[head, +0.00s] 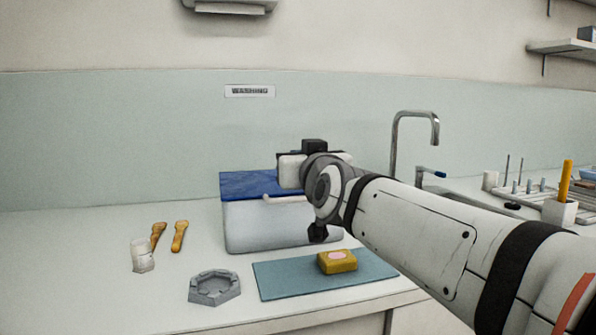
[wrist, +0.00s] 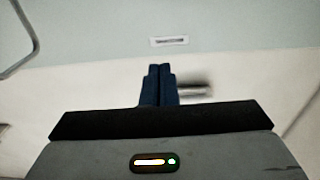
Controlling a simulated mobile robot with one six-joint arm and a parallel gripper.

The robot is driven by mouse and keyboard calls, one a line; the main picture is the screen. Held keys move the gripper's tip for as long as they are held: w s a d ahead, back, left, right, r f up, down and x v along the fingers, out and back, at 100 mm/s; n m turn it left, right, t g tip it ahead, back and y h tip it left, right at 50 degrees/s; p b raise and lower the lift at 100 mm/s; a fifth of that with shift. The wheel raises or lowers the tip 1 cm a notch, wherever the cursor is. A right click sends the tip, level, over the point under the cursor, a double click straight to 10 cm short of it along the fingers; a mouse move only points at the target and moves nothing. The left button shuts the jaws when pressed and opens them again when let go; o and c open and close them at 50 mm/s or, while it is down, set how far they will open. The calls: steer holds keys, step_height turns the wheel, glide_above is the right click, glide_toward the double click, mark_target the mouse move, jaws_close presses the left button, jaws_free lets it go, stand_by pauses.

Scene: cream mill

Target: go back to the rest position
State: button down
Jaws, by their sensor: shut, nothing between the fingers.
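My arm reaches in from the right in the head view, with its wrist in front of the blue-lidded box on the counter. In the wrist view my gripper (wrist: 159,70) shows two dark blue fingers pressed together with nothing between them. They point toward the wall, clear of any object. In the head view the fingertips cannot be made out behind the wrist.
A white box with a blue lid (head: 240,185) stands behind my wrist. A grey tray (head: 214,288), a clear cup (head: 142,258) and two wooden tools (head: 179,236) are left. A faucet (head: 395,145) stands right.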

steer(key=s+d+f+m+g+h+p, duration=0.1)
steer(key=s+d+f+g+p, duration=0.2)
steer(key=s+p, duration=0.4)
steer(key=s+d+f+m+g+h+p, duration=0.1)
steer(key=s+d+g+p, duration=0.5)
steer(key=p, duration=0.6)
steer(key=s+d+f+m+g+h+p, duration=0.1)
steer(key=s+d+f+g+p, duration=0.3)
steer(key=s+p, duration=0.5)
steer(key=shift+s+d+f+g+h, duration=0.35)
steer(key=shift+s+g+h, duration=0.5)
steer(key=shift+g, duration=0.35)
